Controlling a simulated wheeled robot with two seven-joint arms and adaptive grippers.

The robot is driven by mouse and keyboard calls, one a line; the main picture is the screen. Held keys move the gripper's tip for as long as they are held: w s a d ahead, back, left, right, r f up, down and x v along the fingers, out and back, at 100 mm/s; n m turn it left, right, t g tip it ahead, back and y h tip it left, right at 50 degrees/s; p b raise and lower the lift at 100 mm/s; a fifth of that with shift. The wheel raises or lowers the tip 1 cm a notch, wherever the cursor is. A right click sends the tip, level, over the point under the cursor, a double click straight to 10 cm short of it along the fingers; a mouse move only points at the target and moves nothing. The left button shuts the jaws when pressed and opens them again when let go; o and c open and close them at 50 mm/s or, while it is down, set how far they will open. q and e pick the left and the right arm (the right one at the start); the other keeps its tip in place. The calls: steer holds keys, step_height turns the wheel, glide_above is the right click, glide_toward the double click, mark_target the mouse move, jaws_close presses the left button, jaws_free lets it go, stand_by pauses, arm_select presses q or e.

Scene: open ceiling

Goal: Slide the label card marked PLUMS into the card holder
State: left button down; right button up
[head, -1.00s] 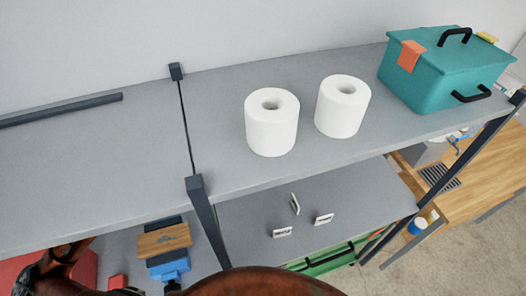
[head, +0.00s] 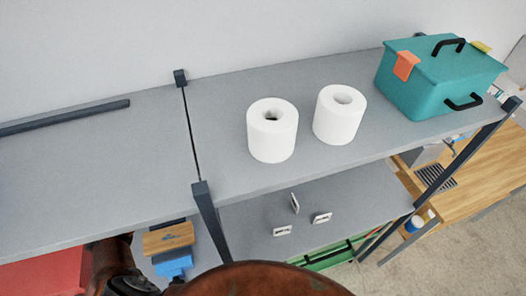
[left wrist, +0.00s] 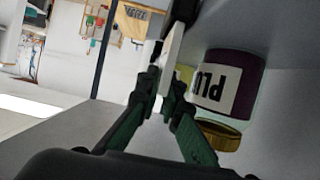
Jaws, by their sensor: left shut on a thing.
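In the left wrist view my left gripper (left wrist: 163,82) is shut on a thin pale card (left wrist: 171,48), seen nearly edge-on, so its marking cannot be read. A dark piece (left wrist: 184,10) lies at the card's far end; I cannot tell whether it is the card holder or whether they touch. Beside the fingers is a purple jar (left wrist: 246,70) with a gold lid and a white label reading PLU, upside down in the picture. In the head view my left gripper is hidden below the upper shelf. My right gripper is not in view.
The grey upper shelf (head: 90,170) carries two white rolls (head: 272,140) (head: 339,122) and a teal box (head: 430,85). Several small white cards or tags (head: 283,231) stand on the lower shelf. A dark upright (head: 208,222) separates the bays. A red box (head: 45,275) is at lower left.

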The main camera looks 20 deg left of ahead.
arm_select(q)
step_height(320, 180, down, 3)
steer(key=shift+r+p, duration=0.2)
steer(key=shift+p, duration=0.15)
steer(key=c, duration=2.1)
jaws_free()
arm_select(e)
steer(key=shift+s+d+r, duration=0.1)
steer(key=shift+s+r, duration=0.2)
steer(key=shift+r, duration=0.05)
